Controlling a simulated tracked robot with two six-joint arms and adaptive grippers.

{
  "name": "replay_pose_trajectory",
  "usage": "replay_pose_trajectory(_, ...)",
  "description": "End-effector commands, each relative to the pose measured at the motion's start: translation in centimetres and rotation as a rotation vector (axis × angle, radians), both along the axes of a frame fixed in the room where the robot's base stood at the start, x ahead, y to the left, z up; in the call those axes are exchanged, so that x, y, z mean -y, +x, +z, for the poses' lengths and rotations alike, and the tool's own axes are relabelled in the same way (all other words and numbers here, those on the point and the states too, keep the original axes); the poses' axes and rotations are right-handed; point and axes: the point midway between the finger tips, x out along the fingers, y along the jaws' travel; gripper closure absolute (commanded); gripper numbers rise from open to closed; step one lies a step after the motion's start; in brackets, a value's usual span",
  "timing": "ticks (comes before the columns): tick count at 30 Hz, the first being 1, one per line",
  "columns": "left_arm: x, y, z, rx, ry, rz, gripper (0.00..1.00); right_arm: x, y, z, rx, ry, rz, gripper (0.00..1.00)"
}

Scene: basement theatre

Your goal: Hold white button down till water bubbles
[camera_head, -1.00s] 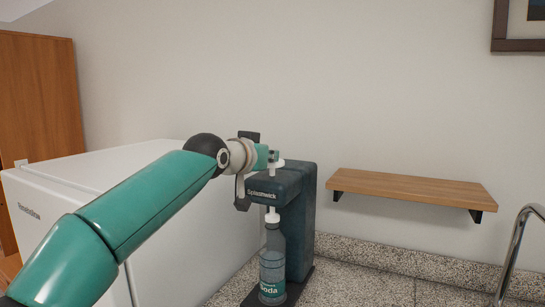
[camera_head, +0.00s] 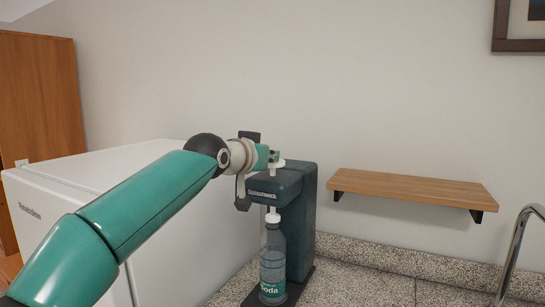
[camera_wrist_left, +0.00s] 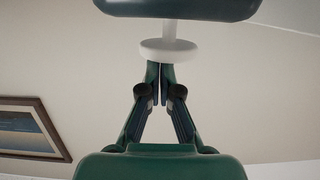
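The dark teal soda machine (camera_head: 306,210) stands on the speckled counter against the wall. Its white button (camera_head: 280,162), a disc on a short stem, shows on top and also in the left wrist view (camera_wrist_left: 168,50). My left gripper (camera_head: 273,155) is at the button, partly covering it in the head view. In the left wrist view its two fingertips (camera_wrist_left: 160,72) are together, at the disc's outer face; I cannot tell whether they touch it. Part of the stem shows between disc and machine. A soda bottle (camera_head: 273,262) hangs upright under the machine's head; no bubbles can be made out. My right gripper is not in view.
A white fridge-like box (camera_head: 190,210) stands left of the machine. A wooden shelf (camera_head: 415,188) is on the wall at right, and a metal tap (camera_head: 513,255) is at the right edge. The counter (camera_head: 360,285) right of the machine is clear.

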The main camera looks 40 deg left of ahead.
Motion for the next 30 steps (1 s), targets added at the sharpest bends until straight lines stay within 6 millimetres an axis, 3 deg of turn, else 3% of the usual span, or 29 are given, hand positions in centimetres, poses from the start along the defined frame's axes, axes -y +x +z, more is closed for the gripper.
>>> replay_pose_trajectory(1, 0.1, 0.5, -2.6, -0.065, -0.016, -0.004, 1.00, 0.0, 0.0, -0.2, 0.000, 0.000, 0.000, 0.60)
replay_pose_trajectory(11, 0.1, 0.5, -2.4, -0.064, -0.015, -0.004, 1.00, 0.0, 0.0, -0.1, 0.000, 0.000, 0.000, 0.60)
replay_pose_trajectory(17, 0.1, 0.4, -0.4, -0.051, -0.010, -0.001, 1.00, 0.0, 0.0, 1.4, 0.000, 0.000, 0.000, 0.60)
replay_pose_trajectory(23, 0.2, 0.2, 4.3, -0.012, 0.001, 0.003, 1.00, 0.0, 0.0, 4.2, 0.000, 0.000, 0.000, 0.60)
replay_pose_trajectory(25, 0.8, -1.5, 3.9, -0.004, 0.003, 0.001, 1.00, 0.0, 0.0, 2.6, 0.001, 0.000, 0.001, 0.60)
replay_pose_trajectory(30, 2.0, -5.1, 5.0, -0.001, 0.004, -0.001, 1.00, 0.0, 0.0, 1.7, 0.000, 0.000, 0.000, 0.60)
